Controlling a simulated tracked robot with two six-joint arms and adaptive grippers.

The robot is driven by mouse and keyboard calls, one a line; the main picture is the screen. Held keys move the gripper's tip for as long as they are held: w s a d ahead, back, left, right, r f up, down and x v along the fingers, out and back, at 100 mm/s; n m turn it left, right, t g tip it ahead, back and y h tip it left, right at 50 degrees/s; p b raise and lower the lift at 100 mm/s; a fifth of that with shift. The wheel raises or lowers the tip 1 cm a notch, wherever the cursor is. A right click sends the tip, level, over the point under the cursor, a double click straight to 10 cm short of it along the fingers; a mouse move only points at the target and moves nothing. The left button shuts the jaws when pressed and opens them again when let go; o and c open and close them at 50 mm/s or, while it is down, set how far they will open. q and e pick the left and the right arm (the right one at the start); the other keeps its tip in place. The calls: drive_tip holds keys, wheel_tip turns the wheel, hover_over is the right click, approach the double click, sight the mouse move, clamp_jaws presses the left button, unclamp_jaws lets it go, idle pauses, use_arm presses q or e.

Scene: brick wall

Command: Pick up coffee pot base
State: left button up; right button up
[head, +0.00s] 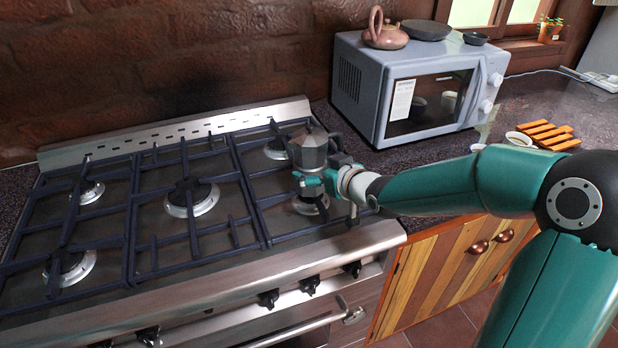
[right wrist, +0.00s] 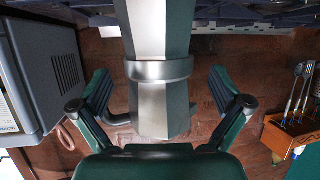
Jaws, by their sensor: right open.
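The coffee pot (head: 309,149) is a grey metal, faceted moka pot standing upright over the right side of the stove. My right gripper (head: 309,184) is at the pot in the head view and hides its lower part. In the right wrist view, which is upside down, the pot's faceted body (right wrist: 160,108) with a band around its middle stands between the two fingers of my right gripper (right wrist: 160,92). The fingers are open, with a gap on each side of the pot. My left gripper is in neither view.
The stove (head: 190,225) has dark raised grates and several burners. A grey microwave (head: 362,95) stands close behind and right of the pot, with a pink teapot (head: 385,36) on top. Orange blocks (head: 545,134) and a small bowl (head: 519,139) lie on the right counter.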

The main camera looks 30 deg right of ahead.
drive_tip(key=shift+p+x, duration=0.55)
drive_tip(key=shift+x, duration=1.6)
drive_tip(key=shift+f, duration=0.1)
drive_tip(key=c, duration=1)
drive_tip(key=shift+d, duration=0.1)
drive_tip(key=shift+c, duration=1)
drive_tip(key=shift+r, duration=0.25)
